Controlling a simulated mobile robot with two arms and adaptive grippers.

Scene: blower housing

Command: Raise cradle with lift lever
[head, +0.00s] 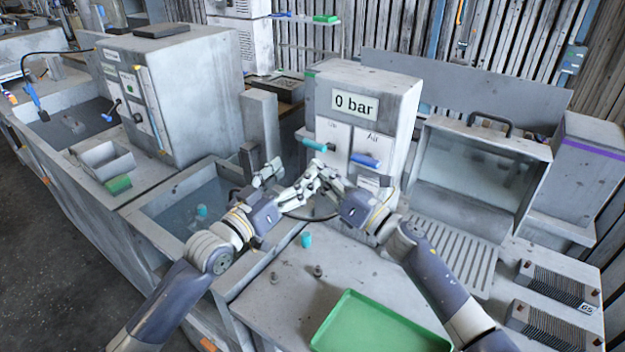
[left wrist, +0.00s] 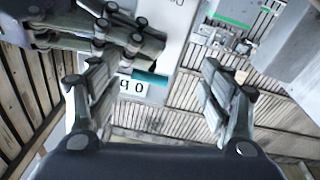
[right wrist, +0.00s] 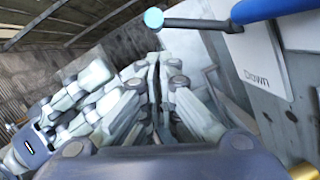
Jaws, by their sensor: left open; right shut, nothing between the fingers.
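A grey machine (head: 365,90) with a "0 bar" display stands at the centre of the head view. A teal-ended lever (head: 318,145) sticks out of its left panel; its round end (right wrist: 153,18) and a "Down" label show in the right wrist view. A blue lever (head: 366,160) sits to its right, by the "Air" label. My left gripper (head: 284,182) is open and empty, below and left of the teal lever. My right gripper (head: 318,172) is shut and empty just below that lever, apart from it in the right wrist view. I cannot make out the cradle.
A water tank (head: 165,205) lies left of my left gripper. A hooded cabinet (head: 480,165) stands at right. Both grippers are very close together.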

